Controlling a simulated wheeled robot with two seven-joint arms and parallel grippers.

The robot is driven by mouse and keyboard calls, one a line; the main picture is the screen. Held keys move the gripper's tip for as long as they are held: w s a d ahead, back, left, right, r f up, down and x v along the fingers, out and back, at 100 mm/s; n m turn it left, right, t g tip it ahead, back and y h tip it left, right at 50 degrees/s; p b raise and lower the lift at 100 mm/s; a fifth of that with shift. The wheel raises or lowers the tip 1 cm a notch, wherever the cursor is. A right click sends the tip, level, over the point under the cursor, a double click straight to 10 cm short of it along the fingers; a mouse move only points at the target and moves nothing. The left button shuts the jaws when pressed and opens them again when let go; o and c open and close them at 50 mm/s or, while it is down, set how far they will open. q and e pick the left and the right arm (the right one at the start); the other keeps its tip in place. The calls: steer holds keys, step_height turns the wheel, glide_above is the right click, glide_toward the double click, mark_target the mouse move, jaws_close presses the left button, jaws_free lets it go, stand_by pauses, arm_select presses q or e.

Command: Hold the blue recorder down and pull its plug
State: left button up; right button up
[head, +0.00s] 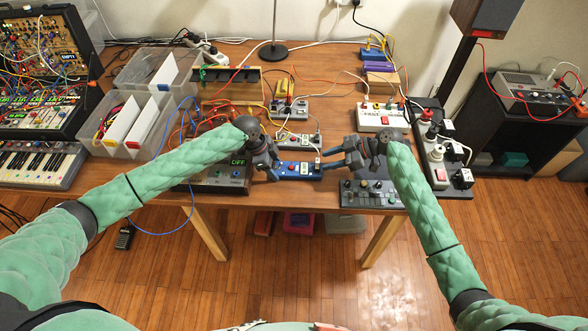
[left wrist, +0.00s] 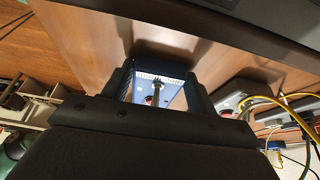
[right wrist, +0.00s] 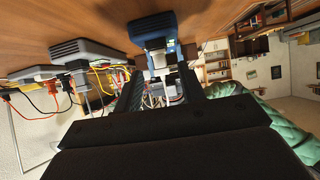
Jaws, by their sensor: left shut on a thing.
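The blue recorder (head: 301,171) lies near the table's front edge, between my two grippers. My left gripper (head: 277,168) is shut on its left end; in the left wrist view the recorder's blue face (left wrist: 143,93) shows between the fingers. My right gripper (head: 326,159) is open just off the recorder's right end, its fingers spread toward it. In the right wrist view the recorder's blue end (right wrist: 152,30) is ahead of the fingers, with a pale plug (right wrist: 160,60) at that end, between the fingertips. I cannot tell whether the fingers touch the plug.
A grey mixer (head: 370,194) lies below my right gripper, and a dark box reading OFF (head: 222,176) lies by my left arm. A white box with a red switch (head: 382,118) and a power strip (head: 440,160) stand to the right. Cables run behind the recorder.

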steer(key=shift+x, duration=1.55)
jaws_close()
steer(key=shift+r, duration=1.9)
